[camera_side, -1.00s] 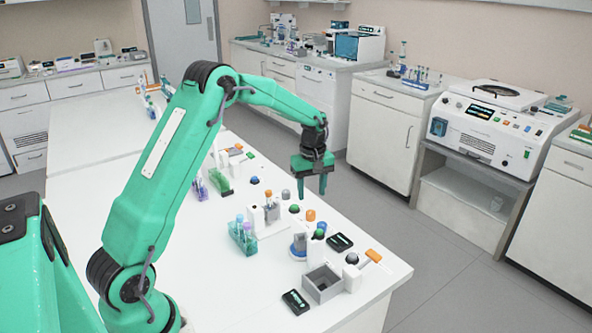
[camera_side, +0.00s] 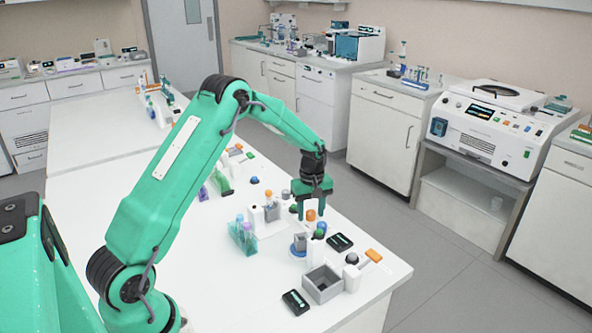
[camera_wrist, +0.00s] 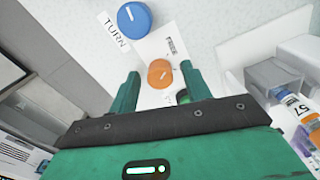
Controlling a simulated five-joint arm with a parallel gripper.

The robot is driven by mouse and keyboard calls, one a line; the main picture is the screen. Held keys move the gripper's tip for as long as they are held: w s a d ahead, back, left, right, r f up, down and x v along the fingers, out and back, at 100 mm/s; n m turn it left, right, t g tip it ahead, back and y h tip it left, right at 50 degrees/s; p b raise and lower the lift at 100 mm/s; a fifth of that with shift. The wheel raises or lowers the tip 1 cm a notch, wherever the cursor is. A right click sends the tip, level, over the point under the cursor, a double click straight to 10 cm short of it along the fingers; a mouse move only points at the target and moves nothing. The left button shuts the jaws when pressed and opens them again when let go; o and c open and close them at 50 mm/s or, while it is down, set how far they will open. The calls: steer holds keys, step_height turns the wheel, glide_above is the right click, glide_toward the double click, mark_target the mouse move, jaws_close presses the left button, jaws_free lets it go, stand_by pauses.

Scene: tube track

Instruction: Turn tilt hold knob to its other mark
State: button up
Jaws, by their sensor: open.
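An orange knob (camera_wrist: 160,73) with a pale pointer line sits on a white plate in the wrist view. It also shows in the side view (camera_side: 310,215). My gripper (camera_side: 313,213) is low over the bench, pointing down. Its two green fingers stand apart on either side of the orange knob in the wrist view (camera_wrist: 161,70). I cannot tell whether they touch it. A blue knob (camera_wrist: 133,20) with a white line lies beyond, beside a label reading TURN (camera_wrist: 114,31).
A grey block (camera_wrist: 272,78) and a tube labelled 57 (camera_wrist: 298,108) are to the right in the wrist view. On the bench are a tube rack (camera_side: 243,237), an open grey box (camera_side: 322,284) and a black device (camera_side: 340,242).

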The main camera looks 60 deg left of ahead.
steer(key=c, duration=1)
steer(key=shift+m, duration=0.5)
steer(key=m, duration=0.2)
steer(key=shift+m, duration=0.4)
steer(key=m, duration=0.3)
steer(key=shift+m, duration=0.3)
steer(key=m, duration=0.6)
steer(key=shift+r+m, duration=0.1)
steer(key=shift+m, duration=0.2)
